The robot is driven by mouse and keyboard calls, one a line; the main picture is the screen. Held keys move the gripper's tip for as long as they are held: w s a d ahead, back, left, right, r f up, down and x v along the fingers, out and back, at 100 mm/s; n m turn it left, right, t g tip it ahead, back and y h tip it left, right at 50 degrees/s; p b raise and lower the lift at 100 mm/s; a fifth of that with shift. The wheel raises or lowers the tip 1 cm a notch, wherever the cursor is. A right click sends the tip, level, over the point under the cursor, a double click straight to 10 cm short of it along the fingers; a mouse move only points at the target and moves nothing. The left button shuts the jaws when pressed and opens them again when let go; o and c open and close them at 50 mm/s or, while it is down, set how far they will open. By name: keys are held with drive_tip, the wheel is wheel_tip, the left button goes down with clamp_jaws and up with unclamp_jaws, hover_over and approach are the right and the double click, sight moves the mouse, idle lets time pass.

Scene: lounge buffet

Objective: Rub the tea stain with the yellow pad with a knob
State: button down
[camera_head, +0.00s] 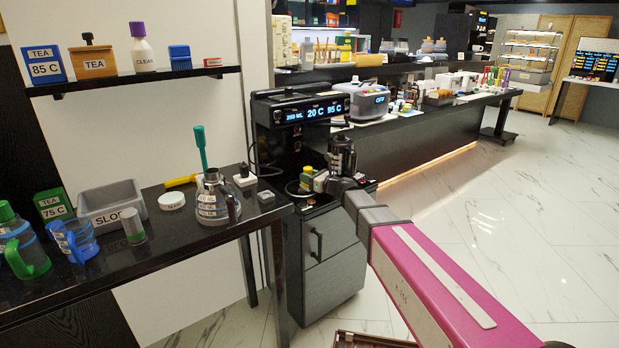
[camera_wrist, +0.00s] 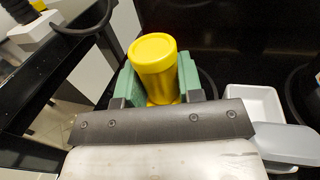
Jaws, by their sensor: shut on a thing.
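The yellow pad's round knob (camera_wrist: 153,55) stands between the green fingers of my gripper (camera_wrist: 158,82) in the wrist view. The gripper is shut on it. In the head view the yellow knob (camera_head: 308,170) shows small at my gripper (camera_head: 314,182), over the low dark cabinet (camera_head: 333,240) in front of the black dispenser. The underside of the pad is hidden, and I cannot tell whether it touches the surface. I cannot make out a tea stain in either view.
The black dispenser (camera_head: 268,112) with a lit display stands behind my gripper. A white open container (camera_wrist: 240,98) is to its right in the wrist view. The left table (camera_head: 180,238) holds a glass pot (camera_head: 213,200), a grey slop bin (camera_head: 108,203) and jugs.

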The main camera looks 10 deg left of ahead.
drive_tip(key=shift+s+a+f, duration=0.1)
drive_tip(key=shift+s+a, duration=0.8)
drive_tip(key=shift+s, duration=0.2)
drive_tip(key=shift+w, duration=0.1)
wheel_tip(320, 180, up, 6)
idle(0.8)
idle(0.4)
